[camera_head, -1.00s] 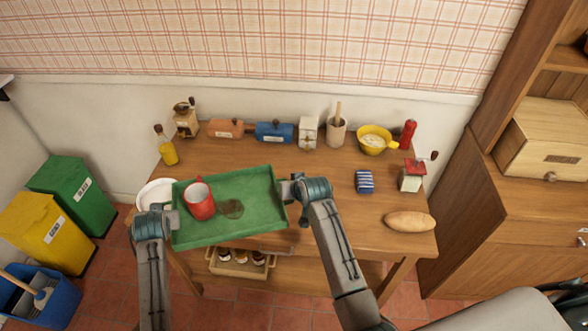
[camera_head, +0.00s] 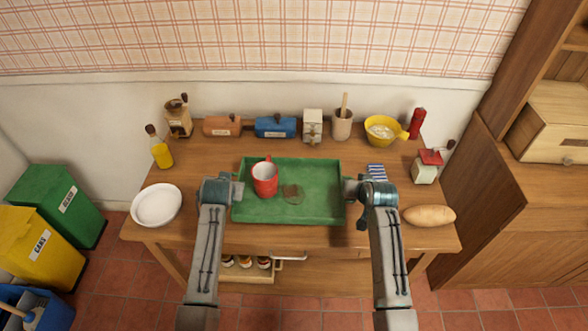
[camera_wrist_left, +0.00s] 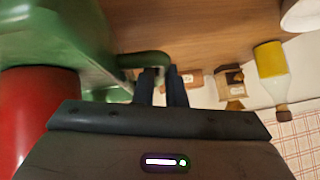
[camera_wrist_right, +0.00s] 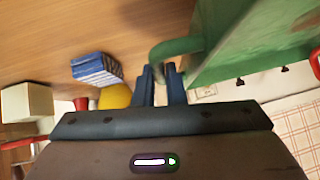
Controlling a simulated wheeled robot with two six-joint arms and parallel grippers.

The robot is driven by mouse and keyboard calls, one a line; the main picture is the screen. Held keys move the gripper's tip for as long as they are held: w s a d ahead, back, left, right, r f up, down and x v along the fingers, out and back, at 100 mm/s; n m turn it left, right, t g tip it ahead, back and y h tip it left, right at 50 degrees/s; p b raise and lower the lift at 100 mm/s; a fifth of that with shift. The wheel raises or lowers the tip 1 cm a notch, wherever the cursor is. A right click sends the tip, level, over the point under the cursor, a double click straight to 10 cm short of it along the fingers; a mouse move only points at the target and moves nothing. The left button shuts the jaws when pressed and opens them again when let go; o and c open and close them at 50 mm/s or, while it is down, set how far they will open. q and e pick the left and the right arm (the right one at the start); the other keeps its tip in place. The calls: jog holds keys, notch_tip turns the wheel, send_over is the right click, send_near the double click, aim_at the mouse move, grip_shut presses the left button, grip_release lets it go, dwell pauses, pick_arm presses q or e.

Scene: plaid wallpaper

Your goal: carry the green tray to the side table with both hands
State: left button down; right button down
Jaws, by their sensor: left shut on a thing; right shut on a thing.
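The green tray (camera_head: 318,213) is in the middle of the head view, over the front part of the wooden table (camera_head: 395,236). It looks about level; I cannot tell how high it is above the tabletop. A red mug (camera_head: 265,184) stands upright on its left half, with a small brown patch or item (camera_head: 292,194) to the right. My left gripper (camera_head: 238,189) is shut on the tray's left handle, which shows in the left wrist view (camera_wrist_left: 145,60). My right gripper (camera_head: 349,187) is shut on its right handle, which shows in the right wrist view (camera_wrist_right: 172,47).
A white plate (camera_head: 157,205) lies left of the tray. A striped cloth block (camera_head: 376,171), a red-topped grinder (camera_head: 428,168) and a bread loaf (camera_head: 429,215) are on the right. Bins (camera_head: 62,203) stand left; a wooden cabinet (camera_head: 470,190) stands right.

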pick_arm(q)
jog(key=shift+f+b, duration=0.2)
jog(key=shift+b, duration=0.1)
pick_arm(e)
jog(key=shift+f, duration=0.2)
